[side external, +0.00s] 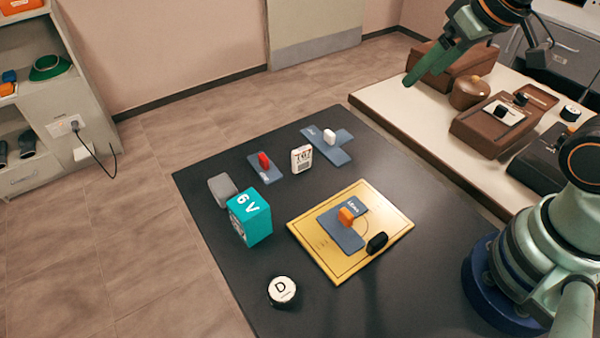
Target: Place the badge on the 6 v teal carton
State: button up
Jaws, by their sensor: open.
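The teal carton (254,217) marked "6 V" stands upright at the left of the dark mat. No piece is plainly marked as the badge. A flat blue-grey piece (340,232) with an orange knob and small white lettering, perhaps a name, lies on a yellow board (322,268); it may be the badge. A white block (301,158) with printed digits stands farther back. My gripper (424,72) is open, high at the upper right above the pale bench, well away from the carton and these pieces. Nothing shows between its fingers.
A grey block (222,190) stands just behind the carton. Blue-grey pieces with a red knob (264,161) and a white knob (330,139) lie at the back. A black piece (377,243) rests on the board; a round "D" piece (282,291) is in front. A brown pot (468,93) stands on the bench.

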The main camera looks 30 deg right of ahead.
jog(key=w+a+f+t+y, duration=0.1)
jog(key=w+a+f, duration=0.2)
jog(key=w+f, duration=0.2)
jog(key=w+a+f+t, duration=0.1)
jog(key=w+a+f, duration=0.25)
jog(key=w, duration=0.25)
jog(key=t+y, duration=0.2)
jog(key=t, duration=0.1)
send_near(300, 150)
jog(key=w+f, duration=0.1)
jog(key=w, duration=0.2)
jog(key=w+f, duration=0.1)
jog(key=w, duration=0.1)
jog(key=shift+w+d+f, duration=0.1)
jog(key=shift+d+f, duration=0.05)
jog(key=shift+f, duration=0.2)
jog(key=shift+s+a+f+y, duration=0.2)
jog(key=shift+a+f+y, duration=0.15)
jog(key=shift+f, duration=0.25)
jog(key=shift+x, duration=3.7)
jog(key=shift+r, duration=0.1)
jog(key=shift+c, duration=0.4)
jog(key=c, duration=1.1)
jog(key=shift+c, duration=0.2)
